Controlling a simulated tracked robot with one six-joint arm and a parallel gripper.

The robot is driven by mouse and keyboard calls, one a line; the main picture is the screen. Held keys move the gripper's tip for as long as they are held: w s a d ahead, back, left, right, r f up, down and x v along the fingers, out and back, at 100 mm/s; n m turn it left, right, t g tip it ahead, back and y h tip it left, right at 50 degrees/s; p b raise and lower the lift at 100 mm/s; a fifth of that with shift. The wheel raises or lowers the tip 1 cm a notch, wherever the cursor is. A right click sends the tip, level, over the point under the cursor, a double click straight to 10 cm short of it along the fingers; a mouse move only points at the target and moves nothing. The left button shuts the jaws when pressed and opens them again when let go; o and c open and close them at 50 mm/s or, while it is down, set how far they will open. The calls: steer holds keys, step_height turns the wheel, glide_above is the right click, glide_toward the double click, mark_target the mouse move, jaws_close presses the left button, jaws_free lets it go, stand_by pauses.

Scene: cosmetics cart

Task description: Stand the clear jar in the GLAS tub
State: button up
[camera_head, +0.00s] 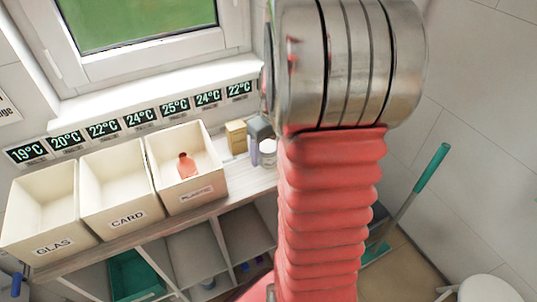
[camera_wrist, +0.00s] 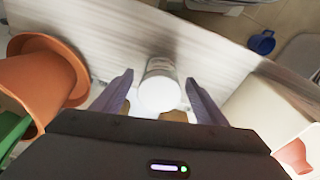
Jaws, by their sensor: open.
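A clear jar with a white lid (camera_wrist: 159,92) stands on the pale counter and shows between the two spread fingers of my gripper (camera_wrist: 160,78) in the wrist view. The fingers are open, with a gap on each side of the jar. A small white-topped jar, seemingly the same one, shows in the head view (camera_head: 268,147), just left of my arm. The GLAS tub (camera_head: 52,247) is the leftmost of three cream tubs in the head view, and its visible inside looks empty.
The CARD tub (camera_head: 127,219) looks empty. The PLASTIC tub (camera_head: 197,193) holds a pink bottle (camera_head: 186,167). Terracotta pots (camera_wrist: 35,80) stand left in the wrist view.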

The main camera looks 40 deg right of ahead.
mark_target(268, 146)
steer(key=shift+w+f, duration=0.1)
steer(key=shift+f, duration=0.45)
steer(key=c, duration=1.3)
steer(key=shift+r, duration=0.1)
step_height(268, 146, up, 10)
steer(key=shift+f, duration=0.1)
stand_by(0.5)
